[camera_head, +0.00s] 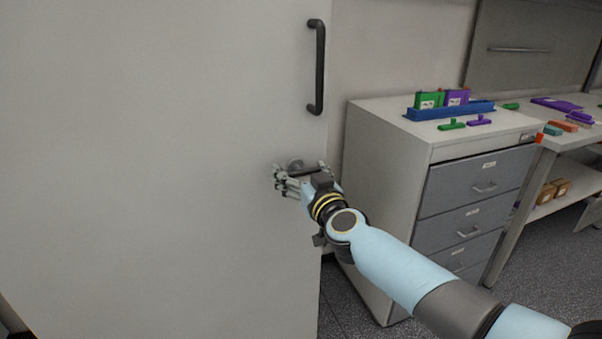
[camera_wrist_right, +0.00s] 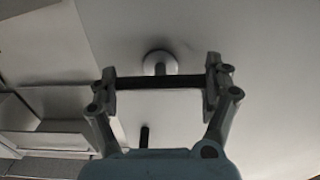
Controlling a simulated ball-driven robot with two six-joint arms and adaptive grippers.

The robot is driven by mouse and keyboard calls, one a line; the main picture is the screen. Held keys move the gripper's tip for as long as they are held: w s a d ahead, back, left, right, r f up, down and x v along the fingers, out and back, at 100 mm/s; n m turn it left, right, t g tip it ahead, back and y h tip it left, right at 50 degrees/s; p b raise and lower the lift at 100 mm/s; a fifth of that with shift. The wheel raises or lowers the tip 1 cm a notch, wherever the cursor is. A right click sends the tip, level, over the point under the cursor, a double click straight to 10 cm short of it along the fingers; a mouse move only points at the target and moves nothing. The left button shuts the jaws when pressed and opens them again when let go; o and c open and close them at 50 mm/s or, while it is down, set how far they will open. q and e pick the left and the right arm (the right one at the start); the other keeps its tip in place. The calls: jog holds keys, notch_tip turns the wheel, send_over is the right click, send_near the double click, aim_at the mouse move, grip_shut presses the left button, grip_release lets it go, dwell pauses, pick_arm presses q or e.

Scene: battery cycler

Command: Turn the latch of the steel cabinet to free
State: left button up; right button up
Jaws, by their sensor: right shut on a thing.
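The steel cabinet's pale door (camera_head: 160,170) fills the left and middle of the head view. Its latch (camera_head: 295,164) sits below the door handle near the right edge; it has a round grey boss and a dark bar. In the wrist view the latch bar (camera_wrist_right: 160,83) lies level across the picture, in front of the boss (camera_wrist_right: 157,60). My right gripper (camera_head: 301,171) is shut on the latch, one finger at each end of the bar; it also shows in the wrist view (camera_wrist_right: 161,88). My left gripper is not in view.
A dark vertical handle (camera_head: 317,67) stands out from the door above the latch. A grey drawer unit (camera_head: 390,160) stands to the right, with a blue tray (camera_head: 450,111) and green and purple pieces on top. A workbench (camera_head: 575,137) adjoins it.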

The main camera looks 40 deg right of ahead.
jog(key=m, duration=0.3)
jog(key=shift+m+p, duration=0.3)
jog(key=shift+p, duration=0.1)
jog(key=m, duration=0.4)
jog(key=shift+m, duration=0.3)
jog(key=m, duration=0.4)
jog(key=shift+m, duration=2.8)
jog(key=o, duration=1)
